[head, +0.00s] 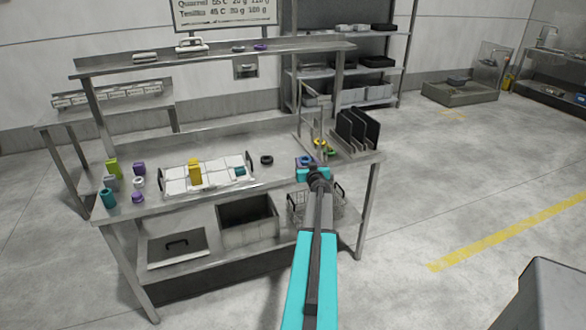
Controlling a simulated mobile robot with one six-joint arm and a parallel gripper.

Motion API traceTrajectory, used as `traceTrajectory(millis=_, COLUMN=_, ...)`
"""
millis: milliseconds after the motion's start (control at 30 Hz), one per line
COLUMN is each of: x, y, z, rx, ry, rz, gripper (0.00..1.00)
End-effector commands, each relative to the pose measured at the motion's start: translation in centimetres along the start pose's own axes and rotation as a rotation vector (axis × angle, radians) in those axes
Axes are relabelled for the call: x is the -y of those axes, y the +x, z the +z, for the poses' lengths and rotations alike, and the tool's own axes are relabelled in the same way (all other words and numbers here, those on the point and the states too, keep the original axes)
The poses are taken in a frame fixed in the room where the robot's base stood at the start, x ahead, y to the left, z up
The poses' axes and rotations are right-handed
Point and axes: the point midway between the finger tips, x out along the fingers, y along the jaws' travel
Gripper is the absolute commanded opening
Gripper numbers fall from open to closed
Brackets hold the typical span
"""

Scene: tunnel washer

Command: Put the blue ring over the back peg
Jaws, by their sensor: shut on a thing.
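The blue ring (304,161) shows in the head view at the tip of my arm, near the right end of the steel table. My gripper (309,170) is shut on it; the wrist and teal jaws cover part of it. The ring looks in front of and left of these rings. The back peg cannot be clearly told apart, and the ring's height above the table is unclear.
A black plate rack (358,128) stands right of the pegs. A dark ring (266,160) lies on the table to the left. A white divided tray (215,181) holds a yellow block. Several coloured pieces stand at the left end. A shelf (210,56) spans the back.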

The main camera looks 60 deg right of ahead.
Motion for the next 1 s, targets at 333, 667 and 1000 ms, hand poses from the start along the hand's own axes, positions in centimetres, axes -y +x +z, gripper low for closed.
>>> traceTrajectory(millis=333, x=2.4, y=1.9, z=0.0, rx=0.000, ry=0.000, rz=0.000, gripper=0.25)
traceTrajectory(millis=667, x=2.6, y=2.0, z=0.0, rx=0.000, ry=0.000, rz=0.000, gripper=0.25)
traceTrajectory(millis=1000, x=4.5, y=3.8, z=1.6, rx=0.001, ry=0.002, rz=0.000, gripper=0.25)
